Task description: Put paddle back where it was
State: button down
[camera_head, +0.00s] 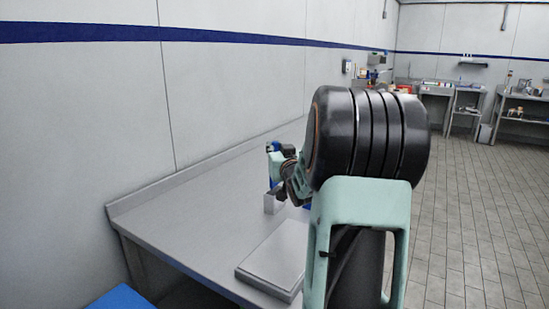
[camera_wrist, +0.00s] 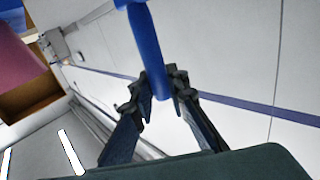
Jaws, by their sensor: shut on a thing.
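The paddle (camera_wrist: 147,45) shows in the wrist view as a blue shaft running up to the top edge, where its upper end leaves the picture. My gripper (camera_wrist: 160,92) is shut on the lower part of this shaft, one dark finger on each side. In the head view my gripper is small and partly hidden by my arm, above the grey table (camera_head: 180,232). A bit of blue shows beside it there; I cannot tell how much of it is the paddle.
A flat grey slab (camera_head: 273,256) lies at the table's front edge. The table's left part is clear, with a wall behind. The wrist view shows a brown box (camera_wrist: 28,97) and a dark pink thing (camera_wrist: 18,58).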

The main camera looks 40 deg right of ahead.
jog(key=shift+f+b, duration=1.8)
jog(key=shift+f, duration=1.6)
jog(key=shift+f+b, duration=0.6)
jog(key=shift+b, duration=0.05)
jog(key=c, duration=1.8)
grip_release()
jog(key=v, duration=1.2)
